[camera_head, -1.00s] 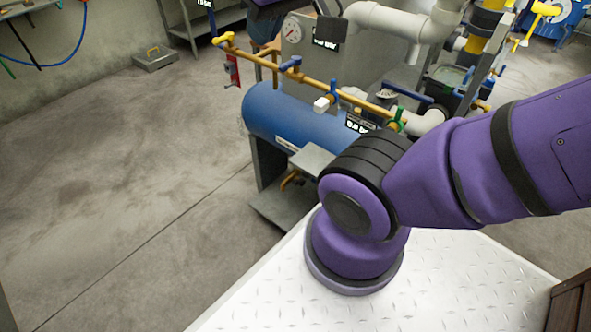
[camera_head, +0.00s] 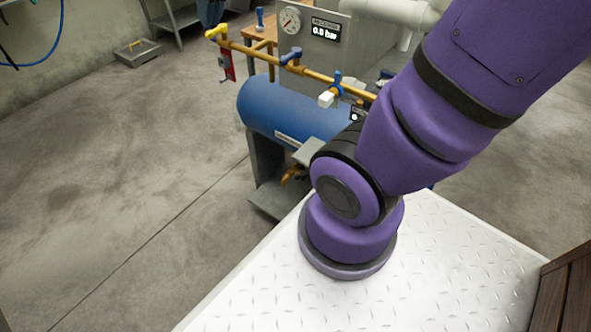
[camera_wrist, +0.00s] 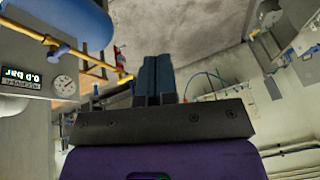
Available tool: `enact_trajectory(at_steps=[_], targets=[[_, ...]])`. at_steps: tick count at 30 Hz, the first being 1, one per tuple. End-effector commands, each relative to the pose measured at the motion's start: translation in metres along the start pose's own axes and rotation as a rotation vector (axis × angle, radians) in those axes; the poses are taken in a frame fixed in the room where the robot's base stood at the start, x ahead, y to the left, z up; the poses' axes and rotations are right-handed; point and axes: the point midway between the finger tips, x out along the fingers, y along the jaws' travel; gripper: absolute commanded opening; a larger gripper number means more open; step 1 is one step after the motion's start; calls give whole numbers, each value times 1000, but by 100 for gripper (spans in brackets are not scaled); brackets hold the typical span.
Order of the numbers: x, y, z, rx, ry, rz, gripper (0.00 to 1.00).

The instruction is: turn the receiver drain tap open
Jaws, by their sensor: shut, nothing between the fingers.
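The receiver is a blue horizontal tank (camera_head: 290,110) on a grey stand in the head view; it also shows at the top left of the wrist view (camera_wrist: 75,18). A small brass-coloured fitting (camera_head: 292,174) sits low under the tank's near side, partly hidden by a grey plate; it may be the drain tap, but its handle position cannot be told. My gripper (camera_wrist: 157,62) shows in the wrist view with its fingers together and empty. It is apart from the tank. My arm hides the tank's right end in the head view.
A brass pipe (camera_head: 262,55) with yellow, blue and white-tipped handles runs above the tank. A dial gauge (camera_head: 290,20) and a display reading 0.0 bar (camera_head: 326,30) stand behind it. A grey box (camera_head: 138,52) lies on the floor.

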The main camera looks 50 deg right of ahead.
Motion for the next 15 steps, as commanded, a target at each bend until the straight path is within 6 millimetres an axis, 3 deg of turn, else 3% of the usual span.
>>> enact_trajectory(at_steps=[6, 15], targets=[[53, 13, -44, 133, -36, -10, 0], [136, 46, -91, 323, -67, 6, 0]])
